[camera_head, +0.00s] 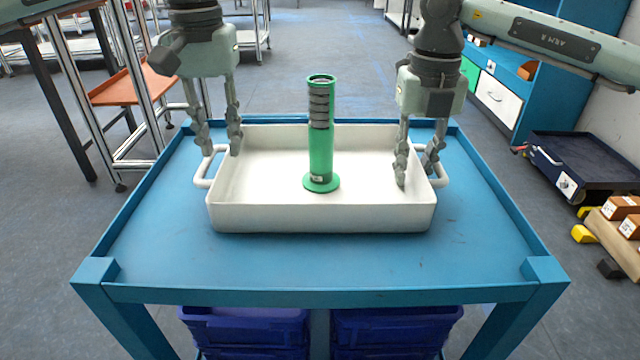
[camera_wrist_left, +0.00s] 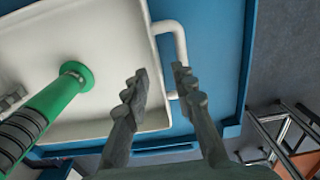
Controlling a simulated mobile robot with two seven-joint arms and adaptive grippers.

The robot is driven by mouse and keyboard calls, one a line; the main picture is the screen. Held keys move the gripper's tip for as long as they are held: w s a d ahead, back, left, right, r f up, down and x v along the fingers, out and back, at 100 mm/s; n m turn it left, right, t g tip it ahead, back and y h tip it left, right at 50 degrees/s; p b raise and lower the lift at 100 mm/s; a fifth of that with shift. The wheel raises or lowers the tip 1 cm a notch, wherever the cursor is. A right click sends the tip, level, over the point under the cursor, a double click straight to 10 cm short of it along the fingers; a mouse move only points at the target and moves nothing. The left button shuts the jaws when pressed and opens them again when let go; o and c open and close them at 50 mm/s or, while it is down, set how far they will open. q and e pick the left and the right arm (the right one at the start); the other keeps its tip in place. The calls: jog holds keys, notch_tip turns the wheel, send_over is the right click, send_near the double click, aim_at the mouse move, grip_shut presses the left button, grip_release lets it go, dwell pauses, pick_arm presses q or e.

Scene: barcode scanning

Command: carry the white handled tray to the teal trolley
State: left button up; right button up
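The white handled tray (camera_head: 322,218) rests on a blue rimmed trolley or table top (camera_head: 320,262), with a loop handle at its left and right ends. A green cylinder with grey rings (camera_head: 320,150) stands upright on a round foot inside the tray. My left gripper (camera_head: 218,153) is open at the left handle (camera_head: 200,172), its fingers apart. My right gripper (camera_head: 416,178) is open at the right handle (camera_head: 443,172), with one finger on the tray's inner side.
Dark blue bins (camera_head: 245,328) sit under the top. A metal rack with an orange shelf (camera_head: 130,86) stands at the left. A low dark blue cart (camera_head: 590,165) and a pallet with boxes (camera_head: 620,235) are at the right. The floor behind (camera_head: 315,60) is clear.

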jog(key=shift+r, duration=0.2)
pick_arm(q)
notch_tip(320, 180, up, 4)
jog(key=shift+r, duration=0.1)
pick_arm(e)
notch_tip(320, 180, up, 12)
jog(key=shift+f, duration=0.2)
pick_arm(q)
jog(key=shift+s, duration=0.1)
pick_arm(e)
jog(key=shift+s, duration=0.15)
